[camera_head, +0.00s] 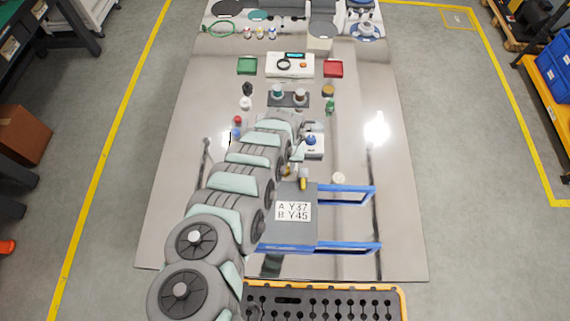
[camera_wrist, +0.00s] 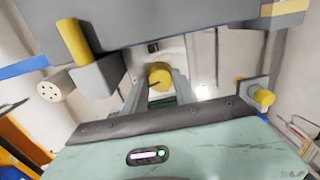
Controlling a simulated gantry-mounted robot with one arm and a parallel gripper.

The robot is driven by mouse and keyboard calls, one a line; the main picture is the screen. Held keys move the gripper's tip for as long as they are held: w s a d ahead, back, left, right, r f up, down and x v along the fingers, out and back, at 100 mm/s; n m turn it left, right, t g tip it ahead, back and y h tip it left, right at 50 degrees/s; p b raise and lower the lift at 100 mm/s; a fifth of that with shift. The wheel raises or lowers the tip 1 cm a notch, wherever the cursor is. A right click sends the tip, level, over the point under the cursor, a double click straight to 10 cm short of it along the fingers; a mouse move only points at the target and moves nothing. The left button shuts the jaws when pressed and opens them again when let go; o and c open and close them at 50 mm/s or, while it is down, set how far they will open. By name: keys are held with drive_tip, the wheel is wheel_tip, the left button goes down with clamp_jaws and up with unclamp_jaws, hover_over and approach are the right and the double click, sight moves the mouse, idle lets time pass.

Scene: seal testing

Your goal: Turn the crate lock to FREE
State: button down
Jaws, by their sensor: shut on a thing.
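The lock knob (camera_wrist: 159,73) is a round yellow piece with a dark line across it, seen in the middle of the wrist view. My gripper (camera_wrist: 160,86) has one finger on each side of it and is shut on it. I cannot read any FREE marking, so the lock's setting is unclear. The grey crate lid (camera_head: 276,233), with a white label reading "A Y37, B Y45", lies at the front of the table in the head view. A yellow piece (camera_head: 303,183) shows at its far edge. My arm hides the gripper's fingertips in that view.
Blue rails (camera_head: 345,188) stick out right of the grey lid. In the wrist view, a yellow cylinder (camera_wrist: 72,41) on a grey block stands left of my fingers. A white device (camera_head: 313,146) stands beyond the lid. An orange-edged black rack (camera_head: 398,292) lies in front.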

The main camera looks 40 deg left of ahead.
drive_tip(key=shift+n+p, duration=0.6)
drive_tip(key=shift+n, duration=2.2)
drive_tip(key=shift+f+n, duration=0.1)
drive_tip(key=shift+n, duration=0.7)
drive_tip(key=n+b, duration=0.1)
drive_tip(key=n, duration=0.4)
drive_tip(key=shift+h, duration=0.3)
drive_tip(key=shift+n+b, duration=0.75)
drive_tip(key=shift+n, duration=0.65)
drive_tip(key=shift+a+n, duration=0.1)
drive_tip(key=shift+n, duration=0.3)
